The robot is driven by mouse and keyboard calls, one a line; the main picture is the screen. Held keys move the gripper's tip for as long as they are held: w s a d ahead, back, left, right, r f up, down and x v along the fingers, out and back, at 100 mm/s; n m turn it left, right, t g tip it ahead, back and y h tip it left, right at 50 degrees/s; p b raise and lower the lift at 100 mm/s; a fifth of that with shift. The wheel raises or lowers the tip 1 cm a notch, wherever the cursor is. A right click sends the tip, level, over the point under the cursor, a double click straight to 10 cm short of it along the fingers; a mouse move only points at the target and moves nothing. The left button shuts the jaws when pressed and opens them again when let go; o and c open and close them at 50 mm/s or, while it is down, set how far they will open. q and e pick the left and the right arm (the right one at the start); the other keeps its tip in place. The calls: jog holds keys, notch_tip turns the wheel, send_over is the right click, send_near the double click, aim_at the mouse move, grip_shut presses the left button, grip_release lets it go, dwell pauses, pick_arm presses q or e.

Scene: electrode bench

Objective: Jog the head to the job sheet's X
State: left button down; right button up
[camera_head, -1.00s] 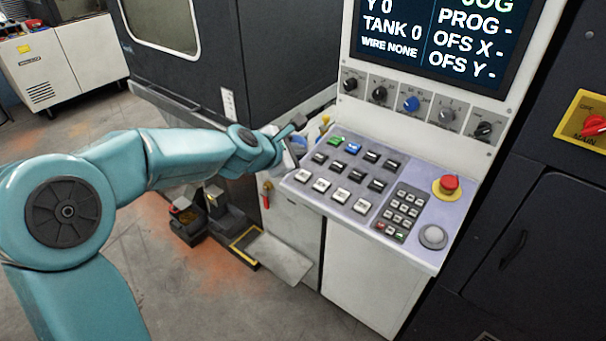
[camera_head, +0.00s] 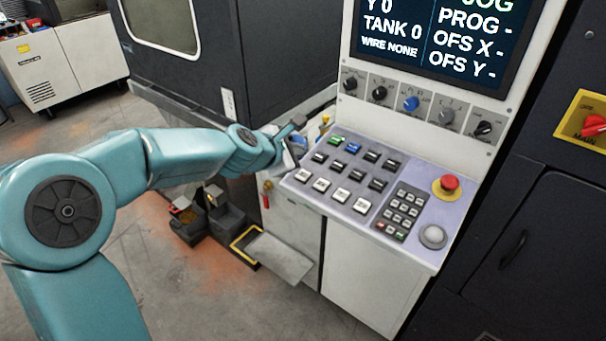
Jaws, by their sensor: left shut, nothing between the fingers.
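The control screen (camera_head: 437,38) reads Y 0, TANK 0, WIRE NONE, PROG -, OFS X - and OFS Y -. Its top is cut off, with part of a word ending in OG showing. Below it is a row of knobs, one of them blue (camera_head: 411,103). The sloped button panel (camera_head: 367,205) has several square keys, one green and one blue, and a number keypad (camera_head: 401,212). My left gripper (camera_head: 296,142) is shut and empty at the panel's left edge; whether it touches is unclear. The job sheet is not visible. My right gripper is not in view.
A red emergency button (camera_head: 448,184) and a grey round knob (camera_head: 433,236) sit on the panel's right. A red switch on a yellow plate (camera_head: 590,122) is at the far right. A dark machine cabinet (camera_head: 240,50) stands behind my left arm.

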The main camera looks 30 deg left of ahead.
aim_at(303, 175)
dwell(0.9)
pick_arm(q)
jog(key=r+p, duration=0.2)
jog(key=s+r+p, duration=0.1)
jog(key=r+p, duration=0.1)
jog(key=shift+w+f, duration=0.15)
jog(key=shift+f, duration=0.1)
jog(key=f+b, duration=0.2)
jog(key=w+f+b, duration=0.1)
jog(key=f+b, duration=0.4)
jog(key=f, duration=0.1)
jog(key=shift+w+f+b, duration=0.2)
jog(key=shift+w+b, duration=0.1)
jog(key=shift+w, duration=0.1)
dwell(1.8)
